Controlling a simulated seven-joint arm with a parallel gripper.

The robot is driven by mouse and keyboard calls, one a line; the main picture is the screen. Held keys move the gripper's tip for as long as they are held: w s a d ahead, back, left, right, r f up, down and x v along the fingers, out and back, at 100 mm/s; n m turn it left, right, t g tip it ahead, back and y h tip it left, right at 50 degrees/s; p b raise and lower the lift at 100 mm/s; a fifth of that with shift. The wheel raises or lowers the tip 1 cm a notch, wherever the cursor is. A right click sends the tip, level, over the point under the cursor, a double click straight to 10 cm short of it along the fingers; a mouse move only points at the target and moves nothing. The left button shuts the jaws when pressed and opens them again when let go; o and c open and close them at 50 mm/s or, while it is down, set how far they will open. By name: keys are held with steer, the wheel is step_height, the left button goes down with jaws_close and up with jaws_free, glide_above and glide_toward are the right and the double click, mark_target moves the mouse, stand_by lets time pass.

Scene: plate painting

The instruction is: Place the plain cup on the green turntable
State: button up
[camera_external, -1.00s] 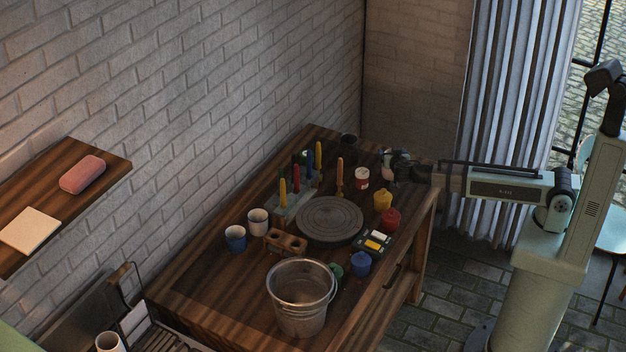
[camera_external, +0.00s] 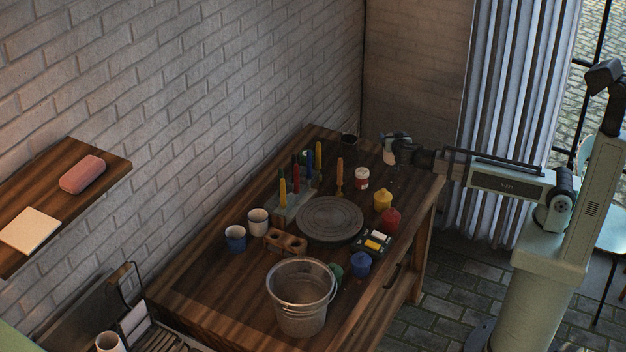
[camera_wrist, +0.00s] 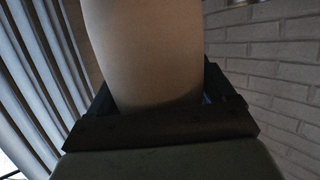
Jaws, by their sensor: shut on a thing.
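My gripper (camera_external: 392,150) is at the far right end of the wooden table, raised above its surface. It is shut on a plain, pale beige cup (camera_wrist: 145,50), which fills the middle of the wrist view between the dark fingers. In the external view the held cup is small and mostly hidden by the gripper. The turntable (camera_external: 329,219) stands in the middle of the table as a round grey disc with nothing on it; its colour looks grey rather than green. My gripper is behind and to the right of it, well apart.
Between gripper and turntable stand a white-and-red can (camera_external: 361,179), a yellow pot (camera_external: 382,200) and a red pot (camera_external: 390,218). A brush rack (camera_external: 292,205) with upright coloured tools is left of the turntable. A metal bucket (camera_external: 300,300) and two cups (camera_external: 258,221) stand nearer the front.

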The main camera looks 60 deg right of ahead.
steer(key=shift+r, duration=0.45)
